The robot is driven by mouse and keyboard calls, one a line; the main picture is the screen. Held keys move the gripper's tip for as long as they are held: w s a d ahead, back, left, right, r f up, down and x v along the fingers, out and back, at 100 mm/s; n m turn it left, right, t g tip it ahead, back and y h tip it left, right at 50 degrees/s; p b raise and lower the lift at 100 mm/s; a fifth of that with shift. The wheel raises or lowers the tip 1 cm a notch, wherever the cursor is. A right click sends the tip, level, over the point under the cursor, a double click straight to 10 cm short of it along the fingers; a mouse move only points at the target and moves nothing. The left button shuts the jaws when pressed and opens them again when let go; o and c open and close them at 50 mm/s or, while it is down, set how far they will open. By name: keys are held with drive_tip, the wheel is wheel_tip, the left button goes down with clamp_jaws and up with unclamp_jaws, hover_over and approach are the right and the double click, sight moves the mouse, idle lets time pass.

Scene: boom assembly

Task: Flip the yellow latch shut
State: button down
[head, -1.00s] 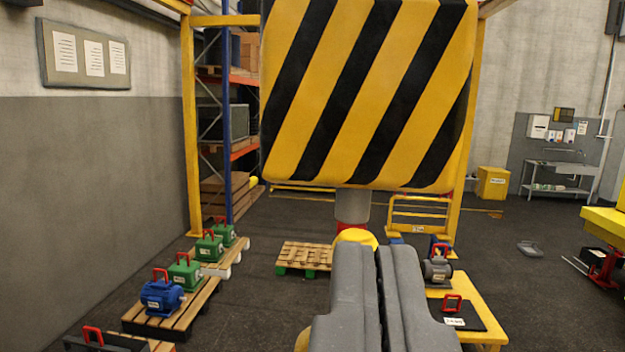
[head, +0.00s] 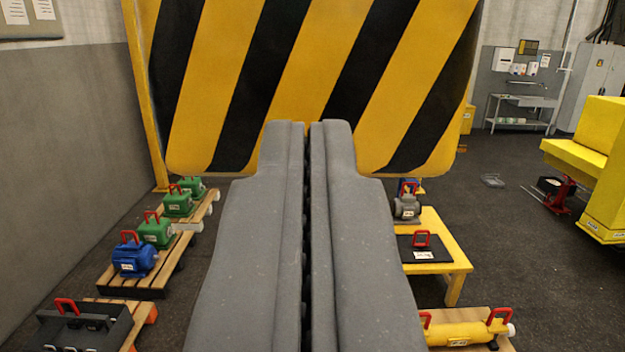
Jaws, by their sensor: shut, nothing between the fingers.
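My gripper (head: 307,135) is shut and empty, its two grey fingers side by side in the middle of the view. Its tips overlap the lower part of a large yellow-and-black striped block (head: 222,85) that hangs in front of me; I cannot tell whether they touch. The yellow latch cannot be made out. Whatever hangs under the block is hidden behind my fingers.
At left, a blue motor (head: 135,257) and several green units (head: 156,230) sit on pallets. At right are a yellow table (head: 440,255) with a grey motor (head: 406,206) and a yellow cylinder (head: 465,333) with red handles.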

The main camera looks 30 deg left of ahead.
drive_tip(key=f+b, duration=0.2)
drive_tip(key=w+f+b, duration=0.1)
drive_tip(key=shift+a+f, duration=0.25)
drive_tip(key=shift+f, duration=0.15)
drive_tip(key=shift+s, duration=0.1)
